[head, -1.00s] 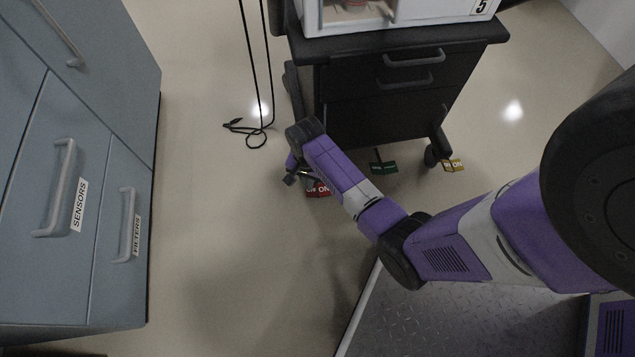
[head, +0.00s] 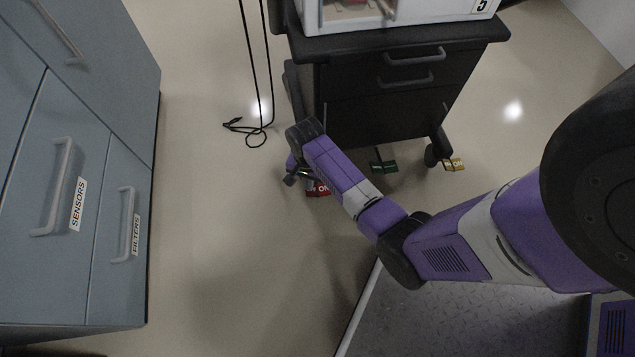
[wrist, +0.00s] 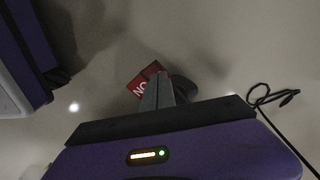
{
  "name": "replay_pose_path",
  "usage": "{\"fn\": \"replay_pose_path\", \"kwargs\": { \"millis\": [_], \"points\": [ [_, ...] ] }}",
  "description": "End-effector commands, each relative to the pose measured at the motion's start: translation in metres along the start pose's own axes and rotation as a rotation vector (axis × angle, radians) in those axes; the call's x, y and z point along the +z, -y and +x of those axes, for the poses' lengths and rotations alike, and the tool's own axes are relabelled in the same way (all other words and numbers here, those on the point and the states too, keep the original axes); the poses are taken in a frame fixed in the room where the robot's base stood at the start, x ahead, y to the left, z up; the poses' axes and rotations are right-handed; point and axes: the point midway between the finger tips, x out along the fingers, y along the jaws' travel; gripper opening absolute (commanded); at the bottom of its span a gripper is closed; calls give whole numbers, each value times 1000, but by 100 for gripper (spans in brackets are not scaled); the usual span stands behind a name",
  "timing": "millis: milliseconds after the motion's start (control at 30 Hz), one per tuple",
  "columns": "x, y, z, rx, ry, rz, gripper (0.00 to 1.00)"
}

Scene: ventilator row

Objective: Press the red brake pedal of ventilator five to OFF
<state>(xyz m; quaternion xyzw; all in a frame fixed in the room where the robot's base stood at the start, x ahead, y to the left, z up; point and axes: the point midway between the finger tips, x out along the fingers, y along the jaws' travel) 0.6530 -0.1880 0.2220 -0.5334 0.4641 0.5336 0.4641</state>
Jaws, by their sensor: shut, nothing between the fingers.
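The red pedal (head: 319,188) with white "ON" lettering sits low at the left front of ventilator five's black cart (head: 380,95), partly hidden by my arm. My gripper (head: 291,180) is at the pedal's left edge in the head view. In the wrist view the shut, empty fingers (wrist: 157,92) overlap the red pedal (wrist: 139,86), and its lettering shows just left of them. I cannot tell whether the fingertips touch it. The white ventilator (head: 420,8) marked "5" stands on the cart.
A green pedal (head: 383,167) and a yellow pedal (head: 454,165) lie further right under the cart. A black cable (head: 257,130) hangs to the floor at left. Blue-grey drawers (head: 100,200) labelled SENSORS and FILTERS stand at left. The floor between is clear.

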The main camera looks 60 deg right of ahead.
Motion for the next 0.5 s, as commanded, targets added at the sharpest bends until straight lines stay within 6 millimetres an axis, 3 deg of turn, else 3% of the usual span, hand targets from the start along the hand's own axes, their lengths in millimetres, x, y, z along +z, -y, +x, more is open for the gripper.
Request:
{"fn": "replay_pose_path", "kwargs": {
  "millis": [500],
  "points": [
    [0,0,16,0,-1,0,0]
  ]
}}
